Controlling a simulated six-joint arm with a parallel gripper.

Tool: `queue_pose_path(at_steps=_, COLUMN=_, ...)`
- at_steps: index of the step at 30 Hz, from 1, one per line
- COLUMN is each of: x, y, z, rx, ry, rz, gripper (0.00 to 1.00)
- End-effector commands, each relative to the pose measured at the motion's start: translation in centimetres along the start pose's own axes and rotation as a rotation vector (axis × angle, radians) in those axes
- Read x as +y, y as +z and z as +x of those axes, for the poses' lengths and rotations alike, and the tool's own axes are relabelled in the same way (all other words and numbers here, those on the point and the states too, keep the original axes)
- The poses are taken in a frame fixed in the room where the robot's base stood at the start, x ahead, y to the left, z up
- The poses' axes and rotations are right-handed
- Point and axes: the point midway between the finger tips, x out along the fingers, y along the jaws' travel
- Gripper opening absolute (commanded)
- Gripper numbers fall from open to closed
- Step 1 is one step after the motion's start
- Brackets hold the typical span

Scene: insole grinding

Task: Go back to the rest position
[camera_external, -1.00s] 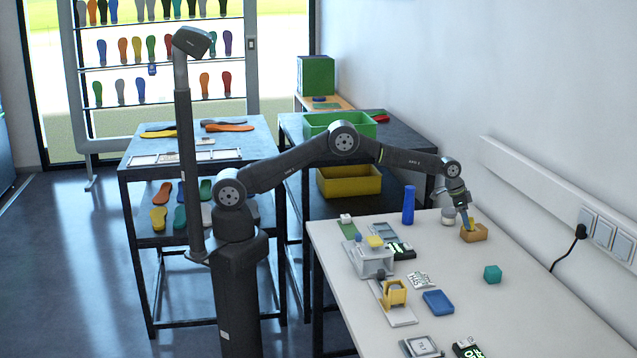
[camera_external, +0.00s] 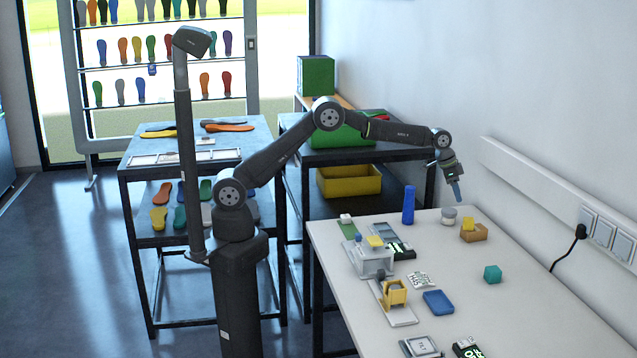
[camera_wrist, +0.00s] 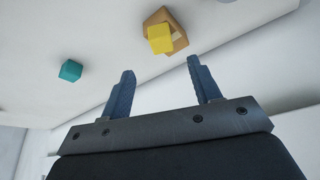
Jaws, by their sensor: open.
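My gripper (camera_external: 457,193) is raised over the far end of the white table, above and left of the brown box. In the wrist view my gripper (camera_wrist: 160,83) shows two blue-grey fingers spread apart with nothing between them. A yellow block (camera_external: 468,224) sits in or on the small brown box (camera_external: 480,234); I cannot tell how deep. The yellow block (camera_wrist: 160,38) and brown box (camera_wrist: 180,32) also show beyond the fingertips in the wrist view, apart from them.
A blue cylinder (camera_external: 408,204) and a grey round container (camera_external: 448,215) stand near my gripper on the white table (camera_external: 470,270). A teal block (camera_external: 492,273) and a blue tray (camera_external: 438,301) lie nearer. A grey-white fixture (camera_external: 374,262) stands left. The wall (camera_external: 500,90) is close on the right.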

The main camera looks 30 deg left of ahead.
Motion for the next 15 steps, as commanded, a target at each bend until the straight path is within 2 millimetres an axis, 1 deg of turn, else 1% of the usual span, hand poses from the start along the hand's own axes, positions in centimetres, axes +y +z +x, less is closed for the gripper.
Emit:
queue_pose_path(at_steps=5, x=0.0, y=0.0, z=0.4, rx=-0.001, ry=0.0, rz=0.0, gripper=0.57)
queue_pose_path(at_steps=8, x=0.0, y=0.0, z=1.5, rx=-0.002, ry=0.0, rz=0.0, gripper=0.57)
queue_pose_path(at_steps=15, x=0.0, y=0.1, z=5.7, rx=-0.002, ry=0.0, rz=0.0, gripper=0.57)
